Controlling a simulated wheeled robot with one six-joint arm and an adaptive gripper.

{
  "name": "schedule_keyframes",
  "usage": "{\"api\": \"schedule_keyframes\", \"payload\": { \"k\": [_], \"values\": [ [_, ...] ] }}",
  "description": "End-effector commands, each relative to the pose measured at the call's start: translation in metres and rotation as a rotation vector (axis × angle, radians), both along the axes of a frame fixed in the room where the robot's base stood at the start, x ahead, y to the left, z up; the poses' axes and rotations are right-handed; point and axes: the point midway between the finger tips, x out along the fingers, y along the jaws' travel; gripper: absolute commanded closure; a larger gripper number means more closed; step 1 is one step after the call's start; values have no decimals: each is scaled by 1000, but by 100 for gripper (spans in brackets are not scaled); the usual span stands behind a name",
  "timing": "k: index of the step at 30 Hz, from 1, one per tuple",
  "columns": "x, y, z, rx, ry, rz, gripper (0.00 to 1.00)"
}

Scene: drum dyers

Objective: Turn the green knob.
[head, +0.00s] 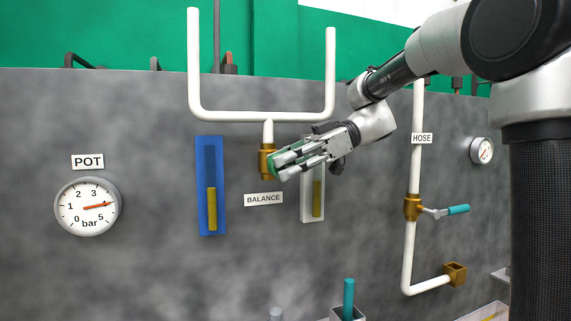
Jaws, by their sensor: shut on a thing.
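The green knob (273,164) sits on the front of a brass valve body (264,160), below the white U-shaped pipe and above the BALANCE label. Only a sliver of its green shows; my fingers hide most of it. My gripper (277,166) reaches in from the right, its fingertips at the knob and shut on it. How far the knob is turned cannot be seen.
Left of the valve is a blue-framed gauge (203,190); a white-framed one (306,205) is partly behind my gripper. A POT dial (88,206) is at left. A teal lever (458,210) on the HOSE pipe (416,130) juts out at right. A teal rod (348,295) stands below.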

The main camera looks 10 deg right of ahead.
Motion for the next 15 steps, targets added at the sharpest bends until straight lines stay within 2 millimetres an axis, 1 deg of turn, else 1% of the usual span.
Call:
{"api": "schedule_keyframes", "payload": {
  "k": [13,14,15],
  "values": [
    [0,0,-1,7,2,0,97],
    [0,0,-1,7,2,0,68],
    [0,0,-1,7,2,0,61]
  ]
}}
